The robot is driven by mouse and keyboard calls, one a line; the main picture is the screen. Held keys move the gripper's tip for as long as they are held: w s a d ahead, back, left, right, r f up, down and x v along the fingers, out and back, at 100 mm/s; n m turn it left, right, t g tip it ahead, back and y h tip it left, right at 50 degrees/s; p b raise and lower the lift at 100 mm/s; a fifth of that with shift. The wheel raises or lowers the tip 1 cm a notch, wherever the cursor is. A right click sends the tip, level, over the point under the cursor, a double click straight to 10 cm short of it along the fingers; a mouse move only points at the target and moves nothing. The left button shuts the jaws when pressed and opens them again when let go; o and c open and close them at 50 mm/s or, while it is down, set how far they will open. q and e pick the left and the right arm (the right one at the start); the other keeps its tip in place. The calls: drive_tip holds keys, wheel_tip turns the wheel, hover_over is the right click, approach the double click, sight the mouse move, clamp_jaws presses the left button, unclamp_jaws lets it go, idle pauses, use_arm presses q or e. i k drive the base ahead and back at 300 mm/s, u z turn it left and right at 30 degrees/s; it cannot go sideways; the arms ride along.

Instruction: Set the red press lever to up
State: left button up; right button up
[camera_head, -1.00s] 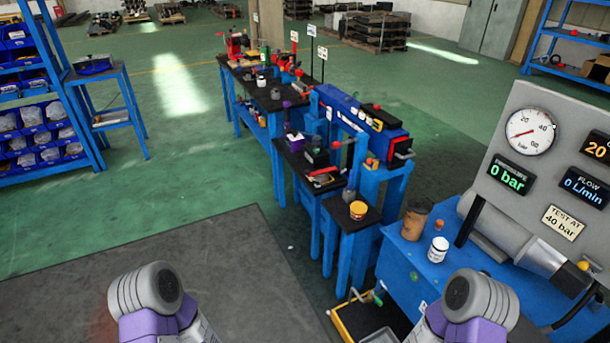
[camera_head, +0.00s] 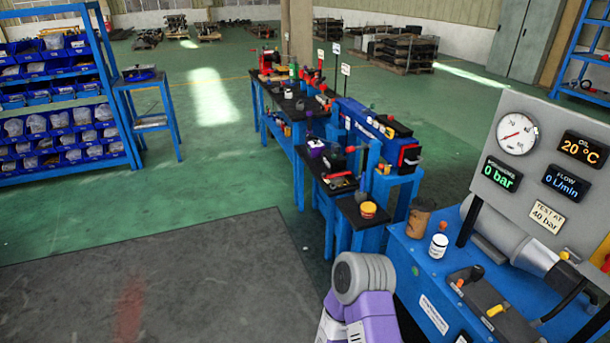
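Several small red parts stand along the row of blue benches (camera_head: 300,190) at the middle. A red machine (camera_head: 267,60) is at the far end of the dark bench top. A red upright part (camera_head: 309,78) stands nearer, by the bench's right side. A red knob (camera_head: 350,149) is on a bar near the blue housing (camera_head: 362,120). I cannot tell which of these is the press lever, or whether it is up or down. Neither of my grippers is in view; only one of my arm links shows at the bottom.
A blue test stand (camera_head: 440,260) with a gauge panel (camera_head: 540,165), a brown cup (camera_head: 418,218) and a white jar (camera_head: 438,246) is at right. Blue bin shelves (camera_head: 60,110) and a small side table (camera_head: 150,125) are at left. The floor between (camera_head: 210,190) is clear.

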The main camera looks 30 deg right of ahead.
sight(337, 175)
drive_tip(key=u, duration=0.1)
drive_tip(key=i, duration=1.7)
drive_tip(key=z, duration=0.5)
drive_tip(key=i, duration=1.6)
drive_tip(key=z, duration=1.7)
drive_tip(key=i, duration=0.65)
drive_tip(key=z, duration=0.5)
